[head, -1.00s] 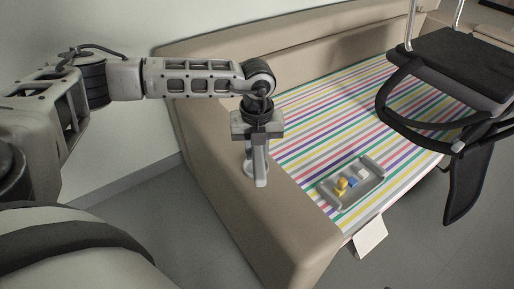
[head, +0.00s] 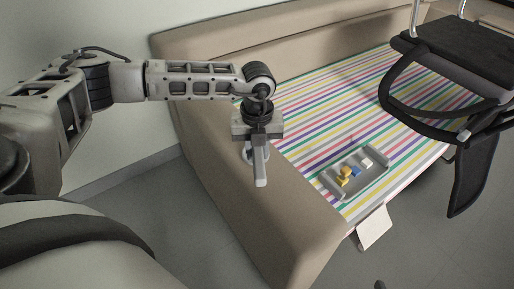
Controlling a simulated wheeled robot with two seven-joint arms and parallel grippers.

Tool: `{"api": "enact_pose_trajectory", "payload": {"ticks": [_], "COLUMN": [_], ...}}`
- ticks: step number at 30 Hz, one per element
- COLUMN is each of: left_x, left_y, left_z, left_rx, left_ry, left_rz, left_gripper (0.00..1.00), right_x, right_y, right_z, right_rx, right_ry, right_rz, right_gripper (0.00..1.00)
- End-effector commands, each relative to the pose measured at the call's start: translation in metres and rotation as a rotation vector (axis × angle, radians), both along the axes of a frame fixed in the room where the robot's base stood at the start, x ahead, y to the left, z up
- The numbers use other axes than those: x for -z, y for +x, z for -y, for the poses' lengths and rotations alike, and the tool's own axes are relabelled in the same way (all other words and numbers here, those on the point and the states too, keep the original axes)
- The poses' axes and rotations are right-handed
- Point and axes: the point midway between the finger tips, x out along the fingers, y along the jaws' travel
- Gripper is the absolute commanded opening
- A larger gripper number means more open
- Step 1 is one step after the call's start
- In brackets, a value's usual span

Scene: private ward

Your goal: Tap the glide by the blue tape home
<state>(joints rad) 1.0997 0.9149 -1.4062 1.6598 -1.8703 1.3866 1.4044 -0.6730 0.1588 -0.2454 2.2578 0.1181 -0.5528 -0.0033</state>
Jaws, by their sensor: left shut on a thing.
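My left gripper (head: 259,143) is over the near arm of the tan sofa, pointing down, shut on a light grey, bar-like tool (head: 260,168). The tool's far end is partly hidden behind the gripper, with a pale rounded part showing at its left. A black chair (head: 462,60) rests upside down on the sofa at the right, its chrome legs rising past the top edge. The leg ends, the glides and any blue tape on them are out of view. My right gripper is not in view.
A grey tray (head: 376,185) with small yellow, blue and white pieces lies on the striped cover (head: 320,125). The sofa arm (head: 285,215) is bare. A pale card-like flap (head: 373,228) hangs at the sofa's front. Grey floor is open there; a small dark tip shows at the bottom edge.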

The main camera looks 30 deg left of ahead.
Motion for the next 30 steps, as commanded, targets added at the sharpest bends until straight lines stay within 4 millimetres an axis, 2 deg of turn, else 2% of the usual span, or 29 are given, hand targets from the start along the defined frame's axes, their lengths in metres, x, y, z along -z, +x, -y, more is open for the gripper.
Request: {"api": "enact_pose_trajectory", "payload": {"ticks": [11, 30], "left_x": [0.0, 0.016], "left_y": [0.0, 0.0], "left_z": [0.0, 0.0], "left_rx": [0.0, 0.0], "left_ry": [-0.001, 0.0], "left_rz": [0.001, 0.001], "left_gripper": [0.0, 0.0], "right_x": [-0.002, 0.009], "right_y": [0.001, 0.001], "right_z": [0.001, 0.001], "right_rx": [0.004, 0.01], "right_ry": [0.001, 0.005], "right_rz": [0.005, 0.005], "right_gripper": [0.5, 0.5]}}
